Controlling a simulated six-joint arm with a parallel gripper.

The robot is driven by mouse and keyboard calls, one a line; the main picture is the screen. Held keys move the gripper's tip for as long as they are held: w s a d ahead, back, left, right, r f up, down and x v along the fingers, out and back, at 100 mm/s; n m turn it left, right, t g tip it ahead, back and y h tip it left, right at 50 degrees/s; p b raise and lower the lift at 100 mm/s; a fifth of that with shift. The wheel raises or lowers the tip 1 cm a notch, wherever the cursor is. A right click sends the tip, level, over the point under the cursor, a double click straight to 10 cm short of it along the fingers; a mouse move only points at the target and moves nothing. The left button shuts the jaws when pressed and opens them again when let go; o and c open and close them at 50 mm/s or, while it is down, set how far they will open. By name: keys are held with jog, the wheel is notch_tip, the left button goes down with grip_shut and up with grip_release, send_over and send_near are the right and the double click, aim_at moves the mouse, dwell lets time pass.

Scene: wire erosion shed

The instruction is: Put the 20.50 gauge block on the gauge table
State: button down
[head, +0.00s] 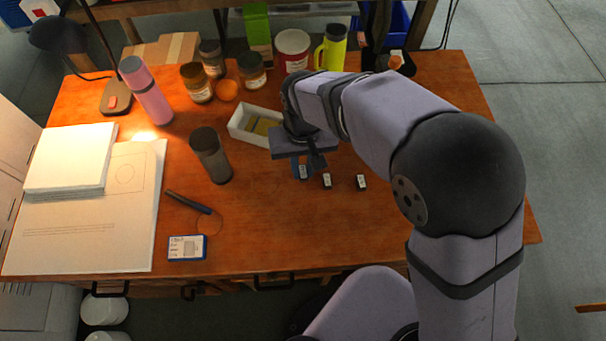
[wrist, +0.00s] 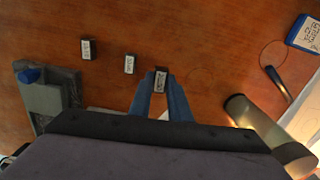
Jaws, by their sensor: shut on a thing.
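My gripper (wrist: 158,90) has its two blue fingers closed on a small dark block with a white label (wrist: 161,77). It also shows in the head view (head: 303,172), low over the table; whether the block touches the wood is unclear. Two similar labelled blocks stand beside it in a row, a middle one (wrist: 129,64) and an end one (wrist: 86,50). The label figures are too small to read, so I cannot tell which is 20.50. A grey fixture with a blue knob (wrist: 48,98), possibly the gauge table, is at the wrist view's left; my arm hides it in the head view.
A white tray (head: 237,130) and a dark cup (head: 211,157) are left of my gripper. A blue-labelled card (head: 187,248) and a dark pen-like tool (head: 188,202) lie nearer the front. Jars and a yellow mug (head: 331,48) stand behind. The front middle of the table is clear.

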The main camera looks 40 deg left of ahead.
aim_at(306, 170)
jog(key=shift+r, duration=2.05)
jog(key=shift+w, duration=0.1)
jog(key=shift+w+d+r, duration=0.1)
jog(key=shift+w+d, duration=0.05)
jog(key=shift+w, duration=0.15)
jog(key=w+d+m+p, duration=0.25)
jog(key=w+d, duration=0.25)
jog(key=w, duration=0.5)
jog(key=w+d+m+p, duration=0.2)
jog(key=w+d+m, duration=0.15)
jog(key=w, duration=0.55)
jog(key=w+r+n, duration=0.4)
jog(key=w+n, duration=0.1)
jog(key=shift+w+a+r, duration=0.15)
jog(key=shift+a+r, duration=0.05)
jog(key=shift+f, duration=0.1)
